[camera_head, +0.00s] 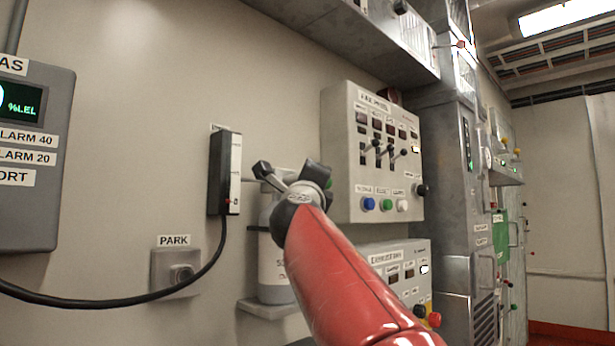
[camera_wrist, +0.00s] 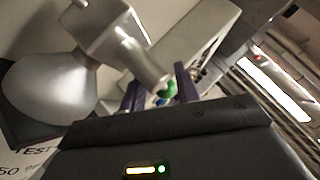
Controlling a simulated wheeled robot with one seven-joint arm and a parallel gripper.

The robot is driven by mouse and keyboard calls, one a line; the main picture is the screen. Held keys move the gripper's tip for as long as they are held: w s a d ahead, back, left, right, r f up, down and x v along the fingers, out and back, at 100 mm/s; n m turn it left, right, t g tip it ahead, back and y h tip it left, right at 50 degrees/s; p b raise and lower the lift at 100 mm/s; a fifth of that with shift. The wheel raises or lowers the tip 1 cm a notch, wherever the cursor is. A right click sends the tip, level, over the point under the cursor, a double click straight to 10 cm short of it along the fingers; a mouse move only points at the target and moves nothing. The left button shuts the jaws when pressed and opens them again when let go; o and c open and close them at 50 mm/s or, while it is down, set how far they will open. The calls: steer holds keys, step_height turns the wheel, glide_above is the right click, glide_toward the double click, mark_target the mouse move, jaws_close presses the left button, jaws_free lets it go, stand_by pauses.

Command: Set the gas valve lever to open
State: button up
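A grey gas cylinder (camera_head: 274,262) stands on a small wall bracket, partly behind my red arm. In the wrist view its rounded silver shoulder (camera_wrist: 50,88) and a TEST label show at the left. A silver valve fitting (camera_wrist: 105,38) rises from it, with a bar-like part (camera_wrist: 142,62) ending close to my fingertips. I cannot tell whether this part is the lever or whether it touches a finger. My gripper (camera_wrist: 160,88) has its two dark fingers apart. In the head view my wrist hides most of the valve and gripper.
A control panel (camera_head: 345,150) with switches and coloured buttons is right of the cylinder, with an exhaust panel (camera_head: 385,255) below. A black handset (camera_head: 224,172) hangs left, its cable running past the PARK socket (camera_head: 177,271). A gas monitor (camera_head: 35,215) is far left.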

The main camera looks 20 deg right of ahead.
steer(key=shift+w, duration=0.1)
jaws_close()
